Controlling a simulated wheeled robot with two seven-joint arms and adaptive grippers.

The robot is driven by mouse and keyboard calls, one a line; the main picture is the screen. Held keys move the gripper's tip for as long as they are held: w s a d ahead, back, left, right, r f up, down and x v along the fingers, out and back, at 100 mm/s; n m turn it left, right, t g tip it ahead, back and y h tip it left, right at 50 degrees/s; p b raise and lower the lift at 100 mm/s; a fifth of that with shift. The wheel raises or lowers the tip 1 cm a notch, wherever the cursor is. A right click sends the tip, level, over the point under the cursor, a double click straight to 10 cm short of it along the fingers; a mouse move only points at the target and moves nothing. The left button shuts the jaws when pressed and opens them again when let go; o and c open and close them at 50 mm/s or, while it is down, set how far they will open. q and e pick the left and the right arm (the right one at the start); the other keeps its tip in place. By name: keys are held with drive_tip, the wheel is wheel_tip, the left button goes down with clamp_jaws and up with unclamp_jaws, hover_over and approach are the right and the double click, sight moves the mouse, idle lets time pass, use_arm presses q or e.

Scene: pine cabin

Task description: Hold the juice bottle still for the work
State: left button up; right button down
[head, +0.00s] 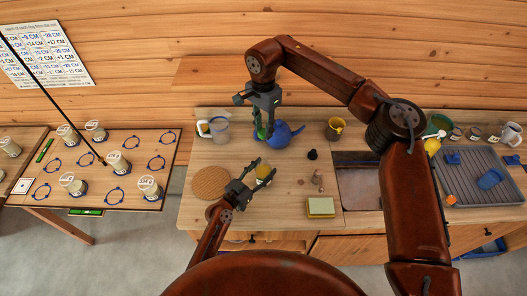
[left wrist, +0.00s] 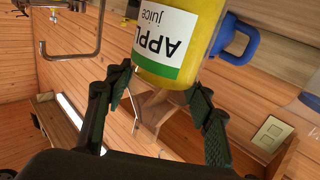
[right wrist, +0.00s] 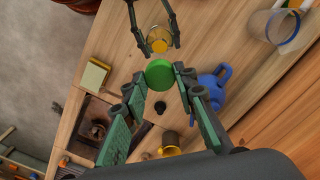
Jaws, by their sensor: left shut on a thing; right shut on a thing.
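The juice bottle (head: 263,171) is yellow, with a white and green apple juice label in the left wrist view (left wrist: 170,45). My left gripper (head: 256,182) is shut on it, one finger on each side. In the right wrist view the bottle (right wrist: 158,45) shows from above, yellow inside a round rim, with no lid on it. My right gripper (head: 264,118) is shut on a green lid (right wrist: 160,75), which also shows in the head view (head: 262,134). The lid is apart from the bottle, nearer the wall. The bottle's base is hidden in the head view.
A blue teapot (head: 281,135) stands close to the lid. A clear jug (head: 218,128), a round woven mat (head: 210,183), a yellow mug (head: 335,128) and a sponge (head: 320,207) are on the counter. A sink (head: 358,180) lies right, partly behind my right arm.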

wheel_tip(320, 180, down, 6)
drive_tip(key=shift+n, duration=0.4)
drive_tip(key=shift+f, duration=0.1)
drive_tip(key=shift+f, duration=2.25)
drive_tip(key=shift+f, duration=0.45)
drive_tip(key=shift+f, duration=0.7)
drive_tip(key=c, duration=1.5)
unclamp_jaws()
